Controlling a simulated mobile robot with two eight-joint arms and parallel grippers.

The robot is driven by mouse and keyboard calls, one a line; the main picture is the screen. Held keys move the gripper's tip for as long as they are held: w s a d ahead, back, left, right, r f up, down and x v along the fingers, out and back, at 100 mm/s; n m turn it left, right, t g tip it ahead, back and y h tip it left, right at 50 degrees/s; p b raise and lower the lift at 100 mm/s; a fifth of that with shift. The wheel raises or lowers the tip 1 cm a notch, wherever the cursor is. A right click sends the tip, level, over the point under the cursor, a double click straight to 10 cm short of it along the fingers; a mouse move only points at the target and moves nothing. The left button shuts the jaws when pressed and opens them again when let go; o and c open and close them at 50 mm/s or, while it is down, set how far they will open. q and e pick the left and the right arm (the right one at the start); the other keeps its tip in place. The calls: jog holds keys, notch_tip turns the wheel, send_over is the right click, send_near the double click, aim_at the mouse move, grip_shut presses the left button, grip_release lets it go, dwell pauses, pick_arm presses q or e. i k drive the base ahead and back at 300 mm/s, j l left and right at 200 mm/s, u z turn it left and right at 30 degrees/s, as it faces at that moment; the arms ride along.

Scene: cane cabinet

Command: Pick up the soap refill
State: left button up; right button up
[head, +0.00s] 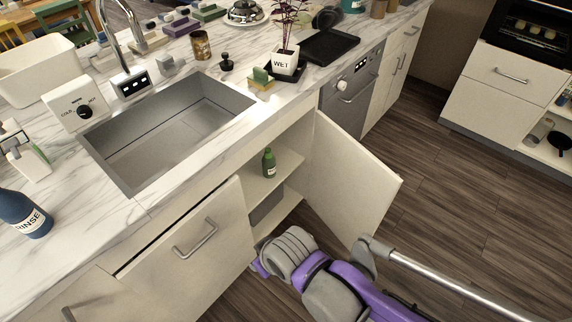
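A small green bottle (269,163) with a dark cap and a pale label stands upright on a shelf inside the open cabinet below the sink. It looks like the soap refill, but its label is too small to read. The cabinet door (345,185) is swung open to the right of it. A blue bottle (27,214) marked RINSE stands on the counter at the far left. Neither of my grippers shows in the head view.
A purple and grey machine (335,290) with a metal tube (450,283), like a vacuum cleaner, is in front of the open cabinet. The sink (170,130) lies above left. A closed front (190,255) borders the opening. Floor (450,190) at right is clear.

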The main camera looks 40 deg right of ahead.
aim_at(269, 161)
jog(key=j+z, duration=0.15)
jog(key=z, duration=1.4)
jog(key=j+z, duration=0.1)
jog(key=j, duration=0.55)
